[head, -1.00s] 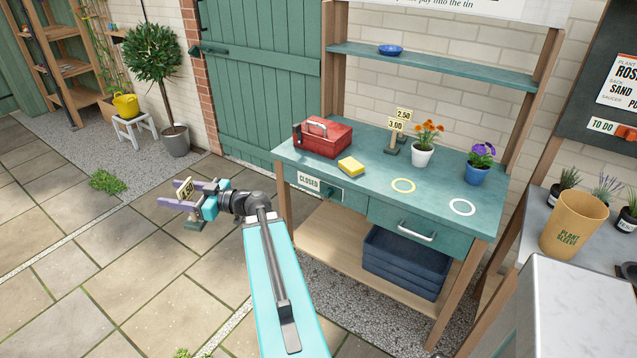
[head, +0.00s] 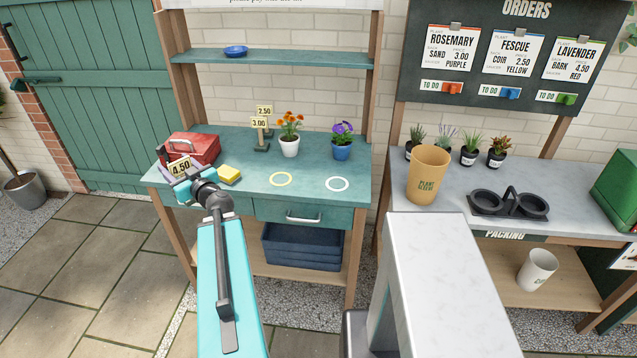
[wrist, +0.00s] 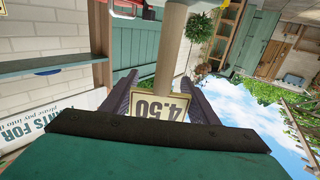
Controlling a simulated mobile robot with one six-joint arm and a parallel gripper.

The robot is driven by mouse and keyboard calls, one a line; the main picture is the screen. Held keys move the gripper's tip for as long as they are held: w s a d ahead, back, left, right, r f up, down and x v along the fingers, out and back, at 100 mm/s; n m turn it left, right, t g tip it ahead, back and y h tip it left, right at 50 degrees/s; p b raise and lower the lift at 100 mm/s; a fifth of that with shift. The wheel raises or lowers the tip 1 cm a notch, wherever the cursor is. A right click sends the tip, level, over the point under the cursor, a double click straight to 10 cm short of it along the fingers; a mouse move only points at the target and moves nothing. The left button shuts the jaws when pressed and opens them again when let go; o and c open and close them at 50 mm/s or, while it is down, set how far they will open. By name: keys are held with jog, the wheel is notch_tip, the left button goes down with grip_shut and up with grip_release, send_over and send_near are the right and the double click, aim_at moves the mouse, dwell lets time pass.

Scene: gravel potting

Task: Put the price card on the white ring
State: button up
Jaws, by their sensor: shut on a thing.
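The price card (head: 180,167), a small cream sign reading 4.50, is held in my gripper (head: 168,166). In the wrist view the card (wrist: 158,107) shows upside down between the dark fingers, with a pale post (wrist: 172,45) running up past them. My gripper is shut on it, by the left end of the green bench, in front of the red box. The white ring (head: 337,184) lies flat and empty on the right part of the bench top, well to the right of my gripper.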

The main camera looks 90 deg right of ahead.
jog(key=s+d+f+m+g+h+p, duration=0.1)
jog(key=s+g, duration=0.4)
jog(key=s, duration=0.9)
jog(key=s+d+f+m+g+h+p, duration=0.2)
jog(key=s+d+m+g+p, duration=0.1)
jog(key=s, duration=1.2)
jog(key=s+d+f+m+g+h+p, duration=0.1)
jog(key=s+m+g, duration=0.6)
jog(key=s, duration=0.7)
jog(key=shift+s+d+f+g+h+p, duration=0.2)
jog(key=shift+s+d+g+h+p, duration=0.2)
jog(key=shift+d+h+p, duration=0.55)
jog(key=shift+w+d+b, duration=0.1)
jog(key=shift+d+b, duration=0.2)
jog(key=shift+b, duration=0.1)
